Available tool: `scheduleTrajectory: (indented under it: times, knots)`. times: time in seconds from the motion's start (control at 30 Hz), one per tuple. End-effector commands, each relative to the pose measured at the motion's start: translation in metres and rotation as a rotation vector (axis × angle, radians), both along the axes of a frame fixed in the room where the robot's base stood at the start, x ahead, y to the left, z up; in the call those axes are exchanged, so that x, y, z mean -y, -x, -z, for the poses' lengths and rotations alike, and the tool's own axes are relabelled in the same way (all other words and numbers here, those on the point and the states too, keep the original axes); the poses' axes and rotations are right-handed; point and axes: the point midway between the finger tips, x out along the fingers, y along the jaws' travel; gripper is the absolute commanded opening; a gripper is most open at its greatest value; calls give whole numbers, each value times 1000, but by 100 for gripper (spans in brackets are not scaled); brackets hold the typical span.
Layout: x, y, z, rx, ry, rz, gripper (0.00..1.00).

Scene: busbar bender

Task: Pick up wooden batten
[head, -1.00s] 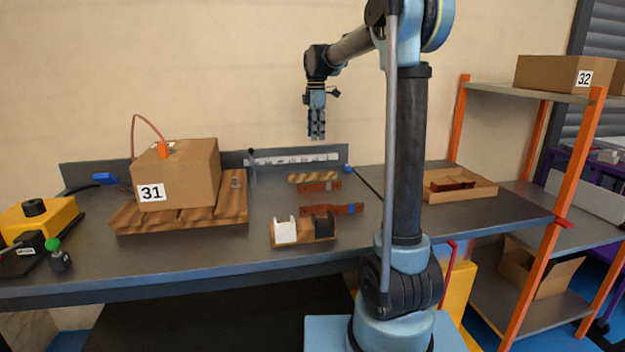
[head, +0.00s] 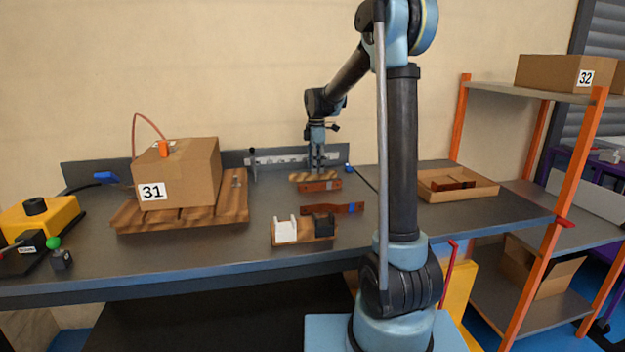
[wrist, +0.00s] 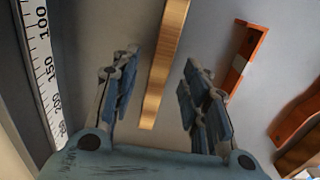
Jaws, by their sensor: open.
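The wooden batten (head: 301,178) is a light striped wooden strip lying on the grey bench near its back edge. In the wrist view the batten (wrist: 163,65) runs lengthwise between the two sets of fingers, with its near end between the fingertips. My gripper (head: 317,166) points down over the right part of the batten, which it partly hides in the head view. In the wrist view my gripper (wrist: 158,88) is open and empty, with a gap on both sides of the batten. I cannot tell how high the fingertips are above the bench.
A copper-coloured bar (head: 322,186) lies just in front of the batten, and another bar (head: 335,209) lies nearer. A ruler strip (wrist: 43,70) runs along the back. A wooden holder (head: 290,242) stands in front. A box marked 31 (head: 180,172) sits on the left; a tray (head: 470,190) on the right.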

Motion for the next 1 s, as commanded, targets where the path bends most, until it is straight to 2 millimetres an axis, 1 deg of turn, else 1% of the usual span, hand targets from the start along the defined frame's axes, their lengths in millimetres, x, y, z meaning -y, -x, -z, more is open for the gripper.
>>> scheduleTrajectory:
  times: [0.03,0.1,0.2,0.3,0.53,0.57,0.6,0.67,0.7,0.73,1.0]
  knots:
    - [-2,0,8,0,0,-1,42]
    - [-2,0,17,0,0,0,42]
    - [-2,0,26,0,0,0,42]
    - [-2,0,31,0,0,0,42]
    - [-2,0,31,0,0,0,42]
    - [-2,0,31,0,0,0,35]
    - [-2,0,31,0,0,0,26]
    - [-2,0,31,0,0,-1,12]
    - [-2,0,31,0,0,-1,3]
    - [-2,0,31,0,0,-1,0]
    - [-3,0,31,0,0,-1,0]
